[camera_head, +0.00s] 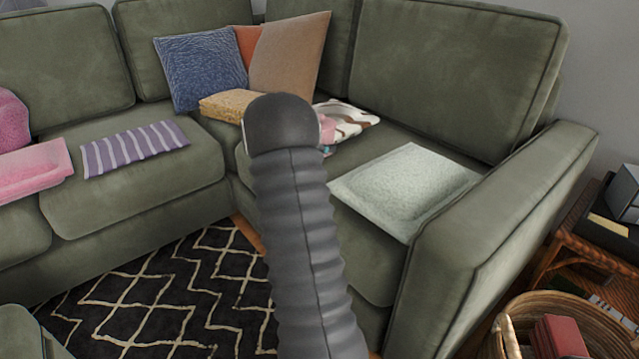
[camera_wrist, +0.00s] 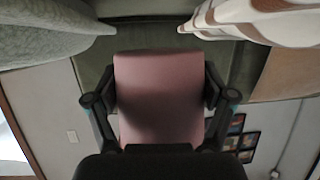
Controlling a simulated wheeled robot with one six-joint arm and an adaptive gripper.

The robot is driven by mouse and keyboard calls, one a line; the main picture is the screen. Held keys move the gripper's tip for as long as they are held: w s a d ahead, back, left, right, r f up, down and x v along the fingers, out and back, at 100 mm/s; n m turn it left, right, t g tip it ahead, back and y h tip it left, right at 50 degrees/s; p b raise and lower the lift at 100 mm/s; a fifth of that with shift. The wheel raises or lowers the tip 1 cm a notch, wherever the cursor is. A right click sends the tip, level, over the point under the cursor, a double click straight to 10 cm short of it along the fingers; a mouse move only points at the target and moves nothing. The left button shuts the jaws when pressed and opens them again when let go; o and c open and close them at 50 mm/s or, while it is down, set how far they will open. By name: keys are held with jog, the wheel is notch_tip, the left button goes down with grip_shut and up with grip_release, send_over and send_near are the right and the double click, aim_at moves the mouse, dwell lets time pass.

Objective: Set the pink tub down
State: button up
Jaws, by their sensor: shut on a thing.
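The pink tub (camera_wrist: 158,85) fills the middle of the wrist view, with a plain, dull pink face towards the camera. My gripper (camera_wrist: 158,92) is shut on it, with one dark finger along each side. In the head view my dark arm covers the gripper and most or all of the tub. The green sectional (camera_head: 430,80) lies in front of me, and its green surface (camera_wrist: 150,33) shows beyond the tub in the wrist view. I cannot tell whether the tub touches the seat.
A brown-and-white cloth (camera_head: 350,114) and a pale folded piece (camera_head: 405,185) lie on the right seat. A tan folded piece (camera_head: 226,105), blue cushion (camera_head: 200,70) and brown cushion (camera_head: 290,55) fill the corner. A striped cloth (camera_head: 135,147) lies left. Bare seat shows around the striped cloth.

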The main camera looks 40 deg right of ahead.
jog(key=shift+f+g, duration=0.15)
jog(key=shift+g, duration=0.15)
jog(key=shift+s+a+f, duration=0.2)
jog(key=shift+f, duration=0.2)
notch_tip(320, 180, down, 8)
jog(key=shift+f+b, duration=0.1)
jog(key=shift+b, duration=0.65)
jog(key=shift+f+p, duration=0.55)
jog(key=shift+f, duration=0.15)
jog(key=shift+f, duration=0.2)
jog(key=o, duration=1)
jog(key=shift+o, duration=0.2)
